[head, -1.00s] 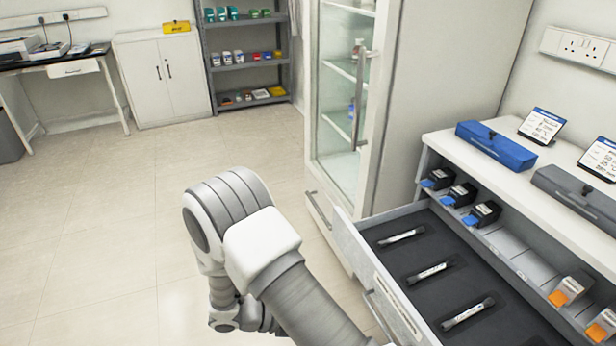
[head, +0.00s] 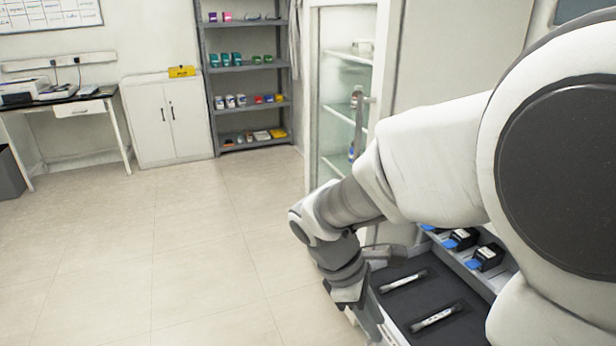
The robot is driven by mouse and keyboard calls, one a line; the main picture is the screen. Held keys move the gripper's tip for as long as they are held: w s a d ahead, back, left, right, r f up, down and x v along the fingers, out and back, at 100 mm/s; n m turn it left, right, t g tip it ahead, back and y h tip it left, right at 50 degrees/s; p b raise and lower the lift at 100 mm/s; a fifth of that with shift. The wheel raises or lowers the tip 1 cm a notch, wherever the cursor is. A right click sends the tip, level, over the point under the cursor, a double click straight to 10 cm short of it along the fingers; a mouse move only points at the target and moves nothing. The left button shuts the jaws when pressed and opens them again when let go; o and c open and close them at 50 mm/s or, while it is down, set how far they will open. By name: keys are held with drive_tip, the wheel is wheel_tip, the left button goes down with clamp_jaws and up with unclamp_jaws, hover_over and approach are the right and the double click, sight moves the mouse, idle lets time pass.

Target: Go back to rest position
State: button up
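My white and grey arm reaches in from the right of the head view and bends down at its wrist. My gripper (head: 350,292) is at the lower end of the arm, at the left front edge of the open drawer (head: 416,298). Its fingers are too unclear to tell whether they are open or shut, and I see nothing held in it. Two dark column tubes with white labels lie in the drawer, one farther back (head: 404,281) and one nearer (head: 437,317). My arm hides the rest of the drawer and most of the counter.
A glass-door cabinet (head: 340,100) stands just behind my wrist. Black boxes with blue fronts (head: 487,257) sit on a shelf behind the drawer. A grey shelf rack (head: 248,107), a white cupboard (head: 168,120) and a desk (head: 65,100) line the back wall. The floor (head: 150,250) at left is clear.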

drive_tip(key=s+d+r+m+t+y, duration=0.3)
drive_tip(key=s+r+m+t+y, duration=0.4)
drive_tip(key=r+m, duration=0.6)
wheel_tip(320, 180, up, 12)
drive_tip(key=s+m+h+p, duration=0.1)
drive_tip(key=p, duration=1.2)
drive_tip(key=shift+r+g+h, duration=0.15)
drive_tip(key=shift+g+h, duration=0.15)
drive_tip(key=shift+h, duration=0.1)
drive_tip(key=shift+s+d, duration=0.1)
